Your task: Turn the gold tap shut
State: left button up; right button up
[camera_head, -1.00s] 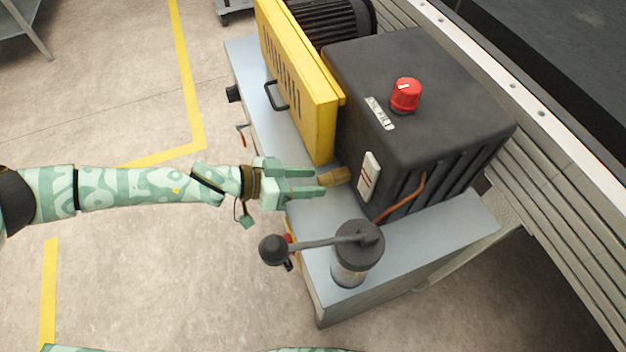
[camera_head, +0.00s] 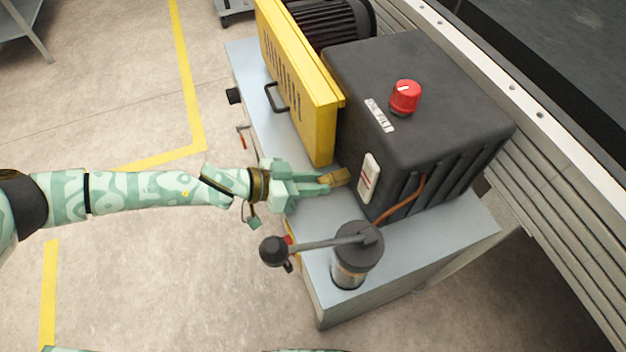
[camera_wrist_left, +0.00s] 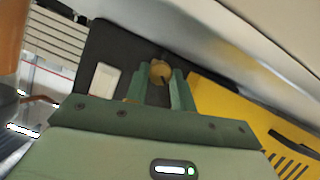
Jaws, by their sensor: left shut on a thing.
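The gold tap (camera_head: 338,177) is at the foot of the black box's near side, above the grey bench top. It also shows in the left wrist view (camera_wrist_left: 160,72) between my fingertips. My left gripper (camera_head: 326,181) comes in from the left and is shut on the tap, with its fingers on both sides of it. The fingers hide part of the tap, so its turn angle is hard to tell. My right gripper does not show.
The black box (camera_head: 420,90) with a red knob (camera_head: 406,95) stands behind the tap. A yellow guard (camera_head: 300,85) with a handle is close beside my gripper. A pump with a long ball-ended lever (camera_head: 320,243) stands in front.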

pick_arm(q)
jog(key=m+p, duration=0.1)
jog(key=t+p, duration=0.1)
jog(key=p, duration=0.1)
jog(key=shift+s+r+m+y, duration=0.2)
jog(key=shift+m+y, duration=0.1)
jog(key=shift+m, duration=0.1)
jog(key=shift+f+m+t+p, duration=0.1)
jog(key=shift+m+t+p, duration=0.5)
jog(key=shift+p, duration=0.15)
jog(key=shift+s+f+m+t+p, duration=0.1)
jog(key=shift+s+m+t+p, duration=0.05)
jog(key=shift+m+t+p, duration=0.3)
jog(key=shift+d+f+m+t+y, duration=0.1)
jog(key=shift+m+t+y, duration=0.2)
jog(key=shift+m, duration=0.35)
jog(key=shift+f+m+t, duration=0.1)
jog(key=shift+m+t, duration=0.35)
jog(key=shift+m, duration=0.35)
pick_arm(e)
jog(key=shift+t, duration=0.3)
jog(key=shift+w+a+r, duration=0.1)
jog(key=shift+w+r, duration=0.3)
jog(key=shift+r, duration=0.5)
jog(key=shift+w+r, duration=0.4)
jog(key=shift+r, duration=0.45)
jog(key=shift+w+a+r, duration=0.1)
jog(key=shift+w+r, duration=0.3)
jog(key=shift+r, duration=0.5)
